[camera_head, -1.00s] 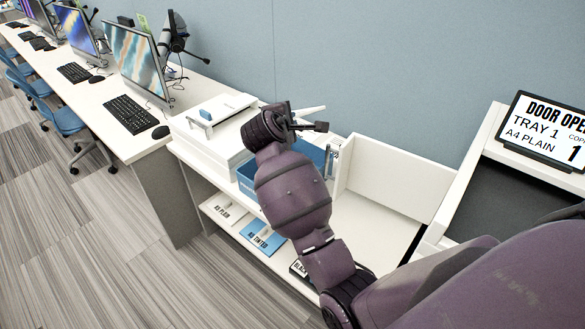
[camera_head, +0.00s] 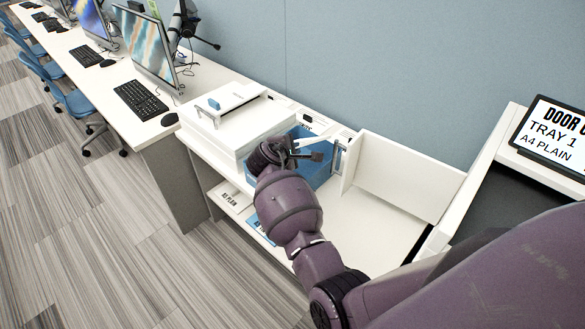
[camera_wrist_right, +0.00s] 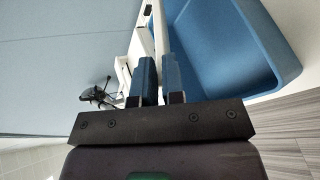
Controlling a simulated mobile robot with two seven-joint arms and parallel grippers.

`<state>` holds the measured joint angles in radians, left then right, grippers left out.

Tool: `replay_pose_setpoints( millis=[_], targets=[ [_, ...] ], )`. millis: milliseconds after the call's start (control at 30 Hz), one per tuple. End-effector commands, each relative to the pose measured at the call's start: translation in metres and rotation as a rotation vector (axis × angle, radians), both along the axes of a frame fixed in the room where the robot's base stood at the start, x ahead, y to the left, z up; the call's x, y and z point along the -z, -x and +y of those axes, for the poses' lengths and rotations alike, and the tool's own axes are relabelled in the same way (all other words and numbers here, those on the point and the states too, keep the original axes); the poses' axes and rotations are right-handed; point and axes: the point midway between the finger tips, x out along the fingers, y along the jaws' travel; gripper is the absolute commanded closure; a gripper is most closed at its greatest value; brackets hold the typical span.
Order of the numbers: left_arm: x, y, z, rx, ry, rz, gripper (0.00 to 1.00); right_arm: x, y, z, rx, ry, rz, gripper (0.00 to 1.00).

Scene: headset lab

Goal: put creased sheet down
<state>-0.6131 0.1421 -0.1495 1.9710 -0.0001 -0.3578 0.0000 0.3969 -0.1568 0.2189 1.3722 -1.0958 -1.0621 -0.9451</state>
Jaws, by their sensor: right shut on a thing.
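The creased sheet (camera_head: 317,142) shows as a thin white strip at my right gripper (camera_head: 307,153) in the head view. In the wrist view my right gripper (camera_wrist_right: 158,78) is shut on the sheet (camera_wrist_right: 160,32), seen nearly edge-on between the blue fingers. A blue tray (camera_head: 319,174) lies right under and behind the gripper; in the wrist view the tray (camera_wrist_right: 240,62) is close by on the right. I cannot tell whether the sheet touches the tray. My left gripper is not in view.
A white box-shaped device (camera_head: 240,122) stands left of the tray. A white upright panel (camera_head: 405,175) stands to its right, with bare counter (camera_head: 370,222) in front. A sign (camera_head: 553,138) reading TRAY 1, A4 PLAIN stands far right. Paper packs (camera_head: 230,197) lie on the lower shelf.

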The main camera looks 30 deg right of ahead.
Motion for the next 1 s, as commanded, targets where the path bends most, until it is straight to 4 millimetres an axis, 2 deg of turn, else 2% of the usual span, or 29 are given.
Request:
replay_pose_setpoints(
  millis=[100,367,600,1000],
  targets=[
    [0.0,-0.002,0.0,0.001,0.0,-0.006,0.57,0.022,0.0,0.0,-0.001,0.0,0.002,1.0],
    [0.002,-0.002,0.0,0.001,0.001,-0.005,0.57,0.042,0.0,0.0,0.0,0.0,0.0,1.0],
    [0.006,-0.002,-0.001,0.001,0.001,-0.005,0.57,0.071,0.0,0.0,-0.001,0.001,0.0,1.0],
    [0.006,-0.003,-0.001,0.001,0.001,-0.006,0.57,0.077,0.0,0.0,-0.001,0.0,-0.002,1.0]
  ],
)
